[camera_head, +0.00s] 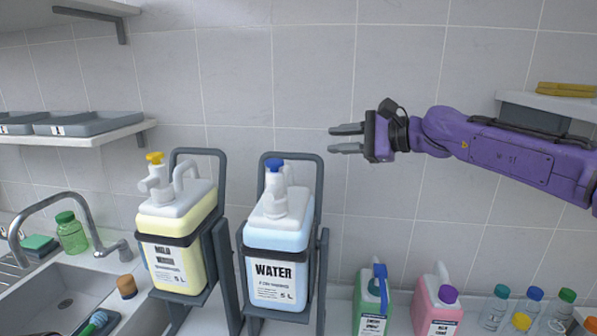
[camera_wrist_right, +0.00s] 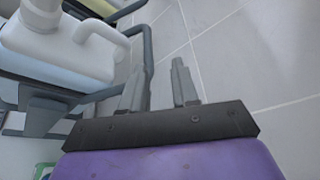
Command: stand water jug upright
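The water jug (camera_head: 277,256) is white and pale blue with a blue cap and a "WATER" label. It sits in a grey tilting cradle (camera_head: 320,240) on the counter, leaning slightly in the head view. Its white body and handle also show at the upper left of the right wrist view (camera_wrist_right: 60,45). My right gripper (camera_head: 346,139) is open and empty, up and to the right of the jug, in front of the tiled wall. Its two fingers also show in the right wrist view (camera_wrist_right: 158,85), apart from the jug. My left gripper is not in view.
A yellow jug (camera_head: 175,230) stands in a like cradle to the left. Green (camera_head: 371,300) and pink (camera_head: 436,303) jugs and several small bottles (camera_head: 528,308) line the counter at right. A sink (camera_head: 65,300) is at left. A shelf (camera_head: 550,105) hangs at right.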

